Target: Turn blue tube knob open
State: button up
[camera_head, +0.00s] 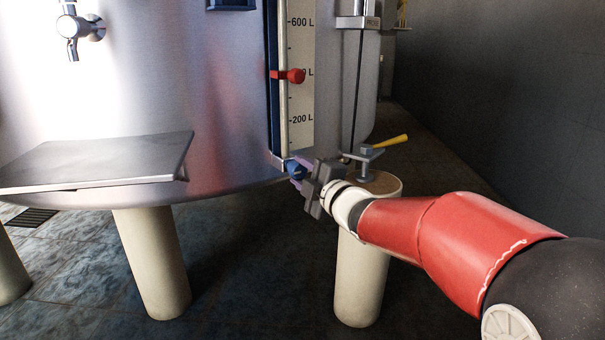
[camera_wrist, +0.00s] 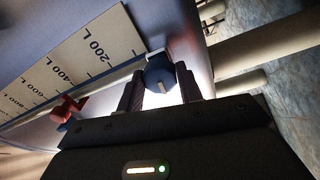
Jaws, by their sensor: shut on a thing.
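The blue tube knob (camera_head: 291,168) sits at the bottom end of the clear level tube, beside the white litre scale (camera_head: 303,70) on the steel tank. My gripper (camera_head: 297,172) reaches it from the lower right and is shut on the knob. In the wrist view, the blue knob (camera_wrist: 159,75) sits between my two dark fingers (camera_wrist: 160,86), one on each side. A pale mark shows on the knob's face. Part of the knob is hidden by my fingers in the head view.
A red marker (camera_head: 290,76) sits on the tube higher up. A grey shelf (camera_head: 100,163) juts out at the left, below a metal tap (camera_head: 77,28). A valve with a yellow handle (camera_head: 390,141) is right of my gripper. Thick cream legs (camera_head: 153,262) stand below the tank.

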jog(key=shift+f+n, duration=0.1)
jog(key=shift+n, duration=0.3)
jog(key=o, duration=1)
jog(key=shift+s, duration=0.1)
jog(key=v, duration=0.7)
jog(key=shift+s+d, duration=0.25)
jog(key=shift+s, duration=0.05)
